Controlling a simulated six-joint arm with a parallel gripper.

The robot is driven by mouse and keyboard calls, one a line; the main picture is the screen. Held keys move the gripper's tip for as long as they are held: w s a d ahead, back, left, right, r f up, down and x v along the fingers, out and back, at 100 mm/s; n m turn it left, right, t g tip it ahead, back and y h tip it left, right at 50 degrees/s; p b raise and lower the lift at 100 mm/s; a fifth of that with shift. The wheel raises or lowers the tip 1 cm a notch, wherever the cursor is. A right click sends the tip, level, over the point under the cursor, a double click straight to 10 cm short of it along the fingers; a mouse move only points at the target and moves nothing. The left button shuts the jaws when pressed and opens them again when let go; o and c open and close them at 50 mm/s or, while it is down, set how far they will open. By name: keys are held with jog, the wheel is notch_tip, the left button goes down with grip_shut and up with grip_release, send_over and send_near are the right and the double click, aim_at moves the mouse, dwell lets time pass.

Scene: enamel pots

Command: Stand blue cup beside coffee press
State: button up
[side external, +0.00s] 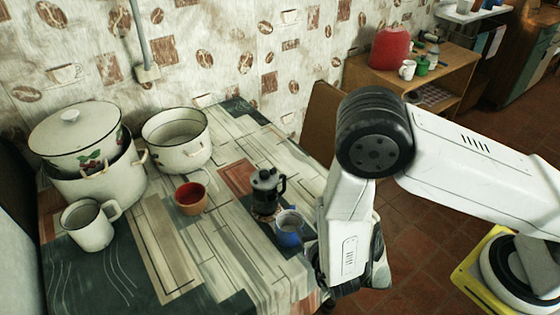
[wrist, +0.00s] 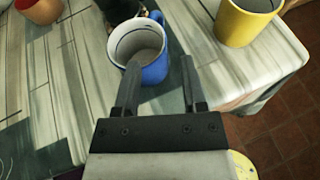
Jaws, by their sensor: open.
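The blue cup (side external: 289,230) stands upright on the table, close in front of the coffee press (side external: 265,193) and a little to its right. In the wrist view the cup (wrist: 154,72) shows its pale inside, with its handle pointing away from me. In the side view my arm hides most of the gripper. Only a dark part of the press (wrist: 118,10) shows at the top of the wrist view.
A yellow cup (wrist: 245,22) stands to the right of the blue cup, near the table edge. A red-brown bowl (side external: 191,198) stands left of the press. White enamel pots (side external: 177,145) and a white mug (side external: 88,226) are farther left. Bare table (side external: 165,250) lies in front of the bowl.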

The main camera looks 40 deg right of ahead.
jog(key=shift+v, duration=2.9)
jog(key=s+d+r+m+g+h, duration=0.1)
jog(key=s+d+r+m+g, duration=0.25)
jog(key=d+m+g, duration=0.5)
jog(key=s+d+r+m+g+h, duration=0.15)
jog(key=d+r+m+g, duration=0.4)
jog(key=m, duration=0.55)
notch_tip(320, 180, up, 7)
jog(key=w+d+m+t+y, duration=0.2)
jog(key=m+t+y, duration=0.2)
jog(key=m+y, duration=0.3)
jog(key=shift+w+m, duration=0.3)
jog(key=shift+m, duration=2.45)
jog(key=shift+f, duration=0.1)
